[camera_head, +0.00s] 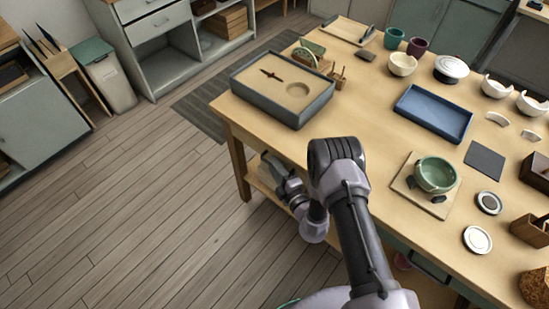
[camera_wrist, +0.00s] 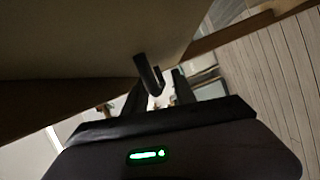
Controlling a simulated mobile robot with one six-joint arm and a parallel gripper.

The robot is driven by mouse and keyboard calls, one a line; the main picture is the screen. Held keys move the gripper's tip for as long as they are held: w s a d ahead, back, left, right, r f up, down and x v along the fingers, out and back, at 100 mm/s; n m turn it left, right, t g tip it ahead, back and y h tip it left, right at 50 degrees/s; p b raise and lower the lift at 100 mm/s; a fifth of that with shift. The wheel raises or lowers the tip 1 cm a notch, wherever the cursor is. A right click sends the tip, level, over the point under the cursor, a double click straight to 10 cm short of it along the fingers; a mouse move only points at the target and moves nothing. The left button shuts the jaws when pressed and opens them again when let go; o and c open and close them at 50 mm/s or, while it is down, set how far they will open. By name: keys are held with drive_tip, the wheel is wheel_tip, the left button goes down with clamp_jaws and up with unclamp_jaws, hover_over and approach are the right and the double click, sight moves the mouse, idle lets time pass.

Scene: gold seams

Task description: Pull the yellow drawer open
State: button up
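My gripper (camera_head: 276,170) is low beside the near-left edge of the wooden workbench, below the top. In the wrist view, a dim beige panel (camera_wrist: 90,45) fills the upper left and carries a dark handle (camera_wrist: 148,74). The panel may be the yellow drawer's front; its colour is too dim to be sure. My gripper's dark fingers (camera_wrist: 160,88) stand apart, with the handle's end between them in the picture. I cannot tell whether they touch it. No yellow drawer front shows in the head view.
The workbench (camera_head: 350,95) holds a grey box (camera_head: 283,88), a blue tray (camera_head: 433,113) and a green bowl (camera_head: 435,174) on a board. A greenish drawer with a dark handle (camera_head: 428,268) is under the front edge. The plank floor (camera_head: 130,220) to the left is clear.

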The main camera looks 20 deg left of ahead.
drive_tip(key=shift+w+a, duration=0.1)
clamp_jaws()
drive_tip(key=shift+r, duration=0.1)
idle(1.3)
